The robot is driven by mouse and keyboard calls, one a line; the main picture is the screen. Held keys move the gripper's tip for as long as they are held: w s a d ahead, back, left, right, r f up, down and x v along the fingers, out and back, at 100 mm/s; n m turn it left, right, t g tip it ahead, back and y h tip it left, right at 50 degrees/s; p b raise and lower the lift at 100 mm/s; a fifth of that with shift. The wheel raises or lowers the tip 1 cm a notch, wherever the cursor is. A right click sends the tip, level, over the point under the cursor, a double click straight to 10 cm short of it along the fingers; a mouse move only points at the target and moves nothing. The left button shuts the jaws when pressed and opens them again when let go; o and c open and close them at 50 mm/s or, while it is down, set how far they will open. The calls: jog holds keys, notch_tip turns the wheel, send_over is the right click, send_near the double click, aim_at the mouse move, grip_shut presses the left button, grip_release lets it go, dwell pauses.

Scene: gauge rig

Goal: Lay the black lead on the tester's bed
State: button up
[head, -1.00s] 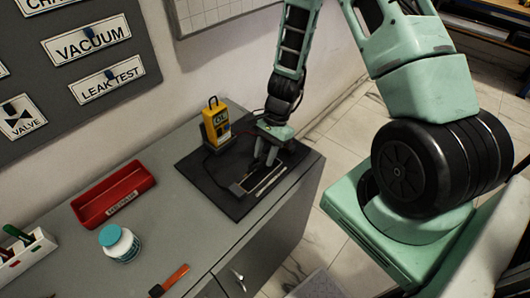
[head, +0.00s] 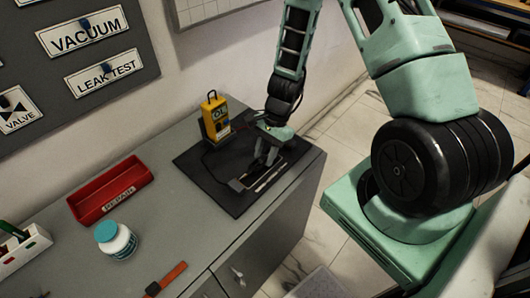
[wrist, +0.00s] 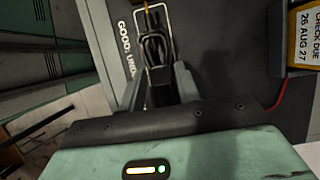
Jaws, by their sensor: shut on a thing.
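The yellow tester (head: 215,115) stands upright on a dark mat at the back of the bench; its edge with a date label shows in the wrist view (wrist: 301,33). In the wrist view a grey strip lettered "GOOD: UND" (wrist: 125,47) runs beside a pale outline. The black lead (wrist: 153,48) is a looped bundle between my fingers, over that outline. My gripper (head: 262,162), seen also in the wrist view (wrist: 158,85), is shut on it. I cannot tell whether the lead touches the bed.
A red tray (head: 110,190) labelled "REPAIR", a white jar with a teal label (head: 116,240) and a red-handled tool (head: 168,278) are to the left on the bench. A red wire (wrist: 292,95) runs near the tester. The bench's right edge is close to the mat.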

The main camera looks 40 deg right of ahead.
jog(key=shift+f+b, duration=0.7)
jog(key=shift+f, duration=0.25)
jog(key=o, duration=1.5)
jog(key=shift+o, duration=0.2)
notch_tip(320, 180, up, 8)
jog(key=p, duration=0.7)
jog(key=shift+r, duration=0.1)
